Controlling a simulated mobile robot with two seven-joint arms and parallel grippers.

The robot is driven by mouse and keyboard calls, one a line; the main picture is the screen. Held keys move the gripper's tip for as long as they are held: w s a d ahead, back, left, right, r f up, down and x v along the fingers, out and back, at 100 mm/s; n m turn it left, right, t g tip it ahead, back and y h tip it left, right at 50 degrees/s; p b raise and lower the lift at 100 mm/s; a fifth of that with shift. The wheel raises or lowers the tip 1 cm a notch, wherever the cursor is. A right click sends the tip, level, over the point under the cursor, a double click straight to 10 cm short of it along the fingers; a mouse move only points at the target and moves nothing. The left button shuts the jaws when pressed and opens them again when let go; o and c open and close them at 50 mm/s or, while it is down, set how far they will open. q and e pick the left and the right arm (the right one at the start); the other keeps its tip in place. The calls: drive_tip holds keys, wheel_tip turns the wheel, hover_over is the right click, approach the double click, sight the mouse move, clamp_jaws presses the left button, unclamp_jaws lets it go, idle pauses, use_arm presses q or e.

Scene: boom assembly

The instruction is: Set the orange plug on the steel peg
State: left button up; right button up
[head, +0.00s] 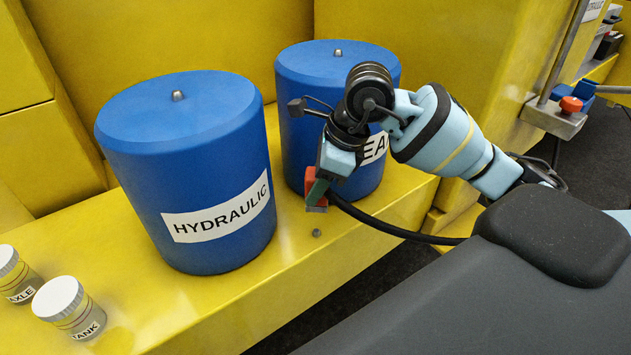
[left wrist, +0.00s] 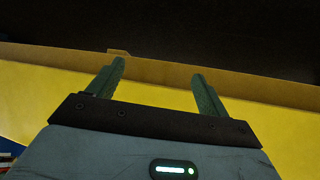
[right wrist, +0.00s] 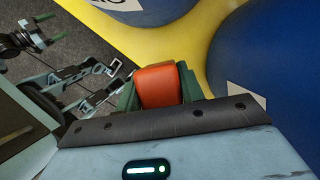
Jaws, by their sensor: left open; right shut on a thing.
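The orange plug (head: 311,180) is held between the fingers of my right gripper (head: 317,190), in front of the right blue drum. In the right wrist view the plug (right wrist: 158,85) sits between the green fingers, with its underside hidden. A small grey steel peg (head: 317,232) stands on the yellow ledge, just below the plug in the head view; the gap between them is hard to judge. My left gripper (left wrist: 158,85) is open and empty in the left wrist view, and is out of the head view.
The blue HYDRAULIC drum (head: 190,170) and a second blue drum (head: 325,75) stand on the yellow ledge (head: 265,285), each with a metal stub on top. Jars labelled AXLE (head: 15,278) and TANK (head: 70,308) are at the left. A black cable (head: 385,228) runs right from near my right gripper.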

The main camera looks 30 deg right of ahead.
drive_tip(key=shift+f, duration=1.45)
drive_tip(key=shift+w+f+b, duration=0.1)
drive_tip(key=shift+f+b, duration=0.7)
drive_tip(key=shift+f, duration=0.65)
use_arm(q)
drive_tip(key=shift+s+d+f+g, duration=0.3)
drive_tip(key=shift+s+f, duration=0.45)
drive_tip(key=shift+f, duration=0.15)
drive_tip(key=shift+s+f, duration=0.1)
drive_tip(key=shift+f, duration=0.05)
use_arm(e)
drive_tip(key=shift+f, duration=0.4)
use_arm(q)
drive_tip(key=shift+s+a+f, duration=0.2)
drive_tip(key=shift+s+f, duration=0.2)
drive_tip(key=shift+f, duration=0.1)
use_arm(e)
drive_tip(key=shift+f, duration=0.15)
use_arm(q)
drive_tip(key=shift+w+d+r, duration=0.15)
use_arm(e)
drive_tip(key=shift+f, duration=0.1)
use_arm(q)
drive_tip(key=shift+s+f, duration=0.2)
drive_tip(key=shift+s, duration=0.05)
